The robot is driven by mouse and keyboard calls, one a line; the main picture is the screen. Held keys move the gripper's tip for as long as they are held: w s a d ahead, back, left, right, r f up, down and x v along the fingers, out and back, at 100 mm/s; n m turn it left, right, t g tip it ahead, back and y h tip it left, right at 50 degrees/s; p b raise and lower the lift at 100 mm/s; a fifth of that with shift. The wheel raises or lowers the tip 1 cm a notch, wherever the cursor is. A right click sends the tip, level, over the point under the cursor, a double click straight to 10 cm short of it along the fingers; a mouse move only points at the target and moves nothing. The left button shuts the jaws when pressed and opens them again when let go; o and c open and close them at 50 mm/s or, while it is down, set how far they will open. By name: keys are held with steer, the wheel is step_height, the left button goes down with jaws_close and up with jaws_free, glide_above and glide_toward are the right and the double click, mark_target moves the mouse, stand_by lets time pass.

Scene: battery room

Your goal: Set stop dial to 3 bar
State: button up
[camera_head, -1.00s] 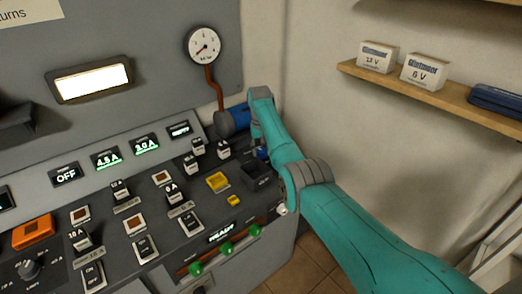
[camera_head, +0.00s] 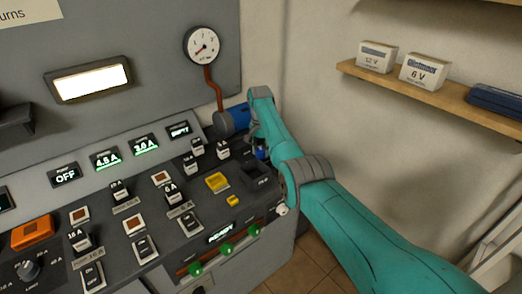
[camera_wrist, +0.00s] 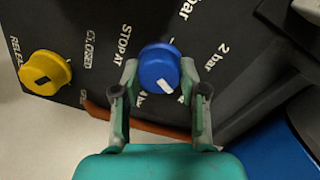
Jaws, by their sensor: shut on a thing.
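The blue stop dial (camera_wrist: 158,66) is on a dark panel in the wrist view, beside the words STOP AT. Its white mark sits on the lower rim, nearest the partly covered 4 bar label. The 2 bar label is to its right; another bar label at the top is cut off, its number out of frame. My gripper (camera_wrist: 160,75) is shut on the dial, one finger on each side. In the head view a bit of blue (camera_head: 261,153) shows beside my arm, and the fingers are mostly hidden. The round gauge (camera_head: 202,46) has its needle toward the lower left.
A yellow release knob (camera_wrist: 45,72) is left of the dial. Switches and green levers (camera_head: 227,247) fill the console to the left. A wall shelf (camera_head: 440,93) with boxes is at the right.

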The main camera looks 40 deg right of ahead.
mark_target(260, 149)
stand_by(0.4)
steer(key=o, duration=1.1)
steer(key=shift+o, duration=0.2)
step_height(260, 149, up, 12)
steer(key=shift+w, duration=0.2)
steer(key=shift+a, duration=0.1)
